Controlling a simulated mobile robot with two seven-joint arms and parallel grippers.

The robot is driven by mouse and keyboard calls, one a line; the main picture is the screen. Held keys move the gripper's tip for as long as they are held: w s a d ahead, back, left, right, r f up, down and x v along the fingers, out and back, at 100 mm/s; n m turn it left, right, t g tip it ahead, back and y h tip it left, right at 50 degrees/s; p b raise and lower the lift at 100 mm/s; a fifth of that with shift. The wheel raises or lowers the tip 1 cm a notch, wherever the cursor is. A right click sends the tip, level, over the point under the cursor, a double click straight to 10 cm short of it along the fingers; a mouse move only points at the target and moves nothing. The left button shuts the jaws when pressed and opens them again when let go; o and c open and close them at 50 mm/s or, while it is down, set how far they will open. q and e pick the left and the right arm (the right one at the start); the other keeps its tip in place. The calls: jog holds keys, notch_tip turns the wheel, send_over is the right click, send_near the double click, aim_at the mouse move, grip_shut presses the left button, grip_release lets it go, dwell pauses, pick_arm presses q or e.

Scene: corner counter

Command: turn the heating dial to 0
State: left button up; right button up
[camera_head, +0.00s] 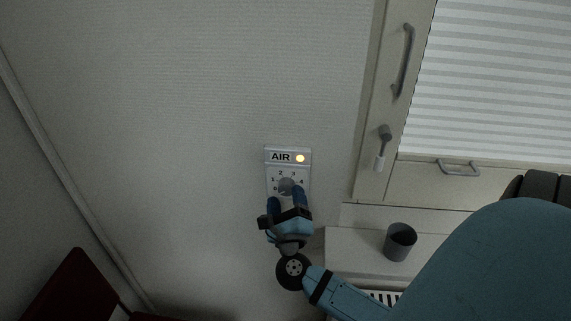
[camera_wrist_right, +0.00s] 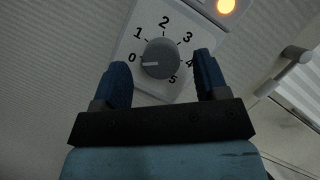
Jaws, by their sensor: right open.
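The heating dial (camera_head: 286,185) is a round grey knob on a white wall panel (camera_head: 272,170) marked AIR, with a lit yellow-orange light. In the right wrist view the dial (camera_wrist_right: 161,55) has numbers 0 to 5 around it. A white mark on the knob's left side points at about the 0. My right gripper (camera_head: 286,196) is open, with one blue finger on each side of the dial's lower part. In the wrist view the fingers (camera_wrist_right: 161,62) are spread wider than the knob, with gaps showing on both sides. My left gripper is not in view.
A window with a blind (camera_head: 500,80) and a grey handle (camera_head: 404,60) is at the right. A dark cup (camera_head: 400,241) stands on a white ledge (camera_head: 350,247) below it. A dark red chair (camera_head: 75,290) is at the lower left. The wall left of the panel is bare.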

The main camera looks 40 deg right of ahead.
jog(key=b+v, duration=0.3)
jog(key=v, duration=0.9)
jog(key=w+a+f+n+t+y, duration=0.1)
jog(key=a+f+n+y, duration=0.1)
jog(key=a+n+y, duration=0.45)
jog(key=a+f+n+t+y, duration=0.1)
jog(key=f+n+y, duration=0.25)
jog(key=n, duration=0.65)
jog(key=w+a+f+n+t+y, duration=0.1)
jog(key=a+f+n+y, duration=0.15)
jog(key=n+y, duration=0.45)
jog(key=s+a+f+n+g, duration=0.1)
jog(key=s+f+n+g, duration=0.2)
jog(key=f+n, duration=0.4)
jog(key=s+a+f+n+g+p, duration=0.1)
jog(key=s+f+n+g, duration=0.2)
jog(key=f+n+g, duration=0.3)
jog(key=shift+f+n+h, duration=0.4)
jog(key=shift+f+n, duration=0.35)
jog(key=shift+n, duration=0.1)
